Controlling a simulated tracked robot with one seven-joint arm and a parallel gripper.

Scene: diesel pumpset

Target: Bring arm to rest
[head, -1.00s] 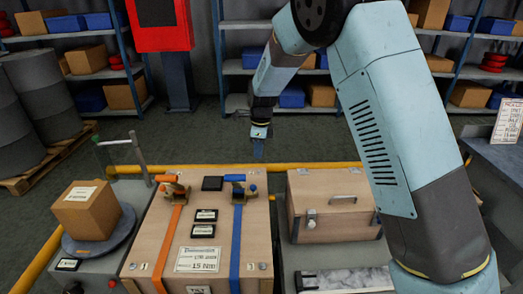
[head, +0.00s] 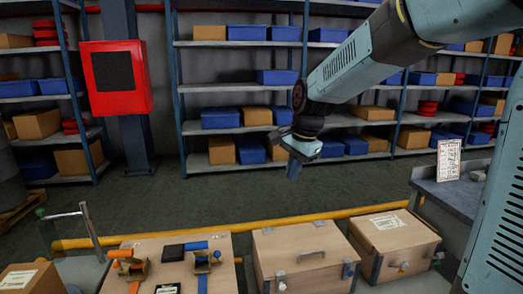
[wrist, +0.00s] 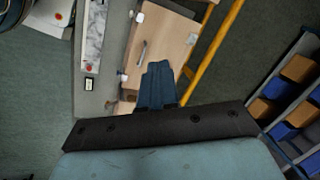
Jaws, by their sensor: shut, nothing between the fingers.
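My gripper (head: 294,170) hangs at the end of my raised arm, in front of the shelves and beyond the crates in the head view. In the wrist view its dark blue fingers (wrist: 157,85) are together with nothing between them. The fingers point down, and a wooden box with a metal handle (wrist: 155,50) shows past them. My arm comes in from the right side of the head view, with the upper links cut off by the frame edge.
A wooden crate with orange and blue strap clamps (head: 170,255) stands front left. Two latched wooden boxes (head: 303,250) (head: 393,232) stand to its right. A yellow rail (head: 240,227) runs behind them. A red cabinet (head: 115,78) and stocked shelves line the back. The floor between is clear.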

